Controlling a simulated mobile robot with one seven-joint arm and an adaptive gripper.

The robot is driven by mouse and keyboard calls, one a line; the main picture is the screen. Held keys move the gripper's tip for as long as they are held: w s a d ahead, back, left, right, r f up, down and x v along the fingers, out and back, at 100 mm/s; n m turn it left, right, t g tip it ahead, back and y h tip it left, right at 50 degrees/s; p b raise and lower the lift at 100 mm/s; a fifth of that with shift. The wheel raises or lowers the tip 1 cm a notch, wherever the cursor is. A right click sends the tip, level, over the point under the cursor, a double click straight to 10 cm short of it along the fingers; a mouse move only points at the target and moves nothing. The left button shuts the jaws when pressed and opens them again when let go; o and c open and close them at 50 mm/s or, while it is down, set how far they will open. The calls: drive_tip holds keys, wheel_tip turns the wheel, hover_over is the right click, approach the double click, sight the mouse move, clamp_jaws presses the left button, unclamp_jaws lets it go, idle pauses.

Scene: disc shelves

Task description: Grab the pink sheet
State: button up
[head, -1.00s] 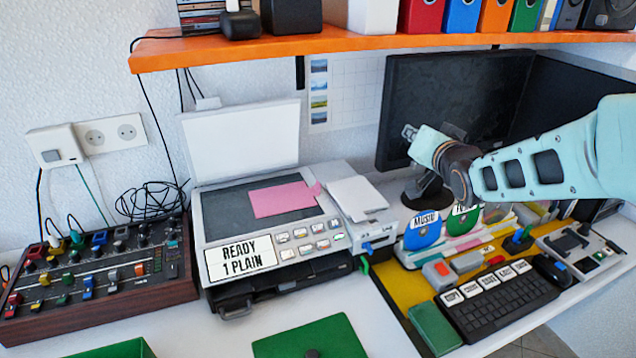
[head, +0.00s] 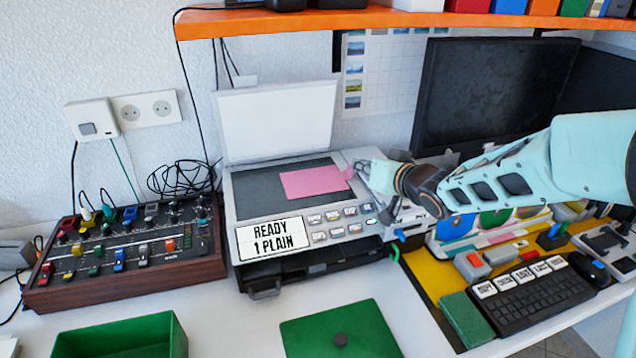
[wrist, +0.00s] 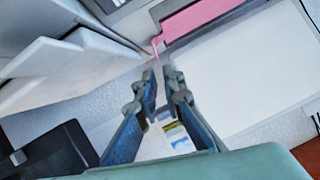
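The pink sheet (head: 312,181) lies on the dark glass of the open scanner-printer (head: 265,208). A small pink tab sticks out at its right end. In the wrist view the sheet (wrist: 203,20) shows at the top, with its narrow pink tab just beyond my fingertips. My gripper (head: 358,172) is beside the sheet's right end, over the right side of the printer. In the wrist view its two fingers (wrist: 160,72) stand apart with a narrow gap and nothing visible between them. Whether a fingertip touches the tab cannot be told.
The raised white lid (head: 277,120) stands behind the glass. A monitor (head: 480,95) is at the back right, under the orange shelf (head: 400,18). A mixer (head: 125,245) is at left. A green box (head: 120,335) and green lid (head: 338,330) lie in front.

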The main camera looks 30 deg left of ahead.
sight(349, 164)
drive_tip(key=a+f, duration=0.1)
drive_tip(key=w+a+f+b, duration=0.1)
drive_tip(key=a, duration=0.1)
drive_tip(key=shift+w+f, duration=0.2)
drive_tip(key=shift+w+a+f, duration=0.1)
drive_tip(key=shift+w+a, duration=0.2)
drive_tip(key=shift+a, duration=0.05)
drive_tip(key=shift+c, duration=0.4)
clamp_jaws()
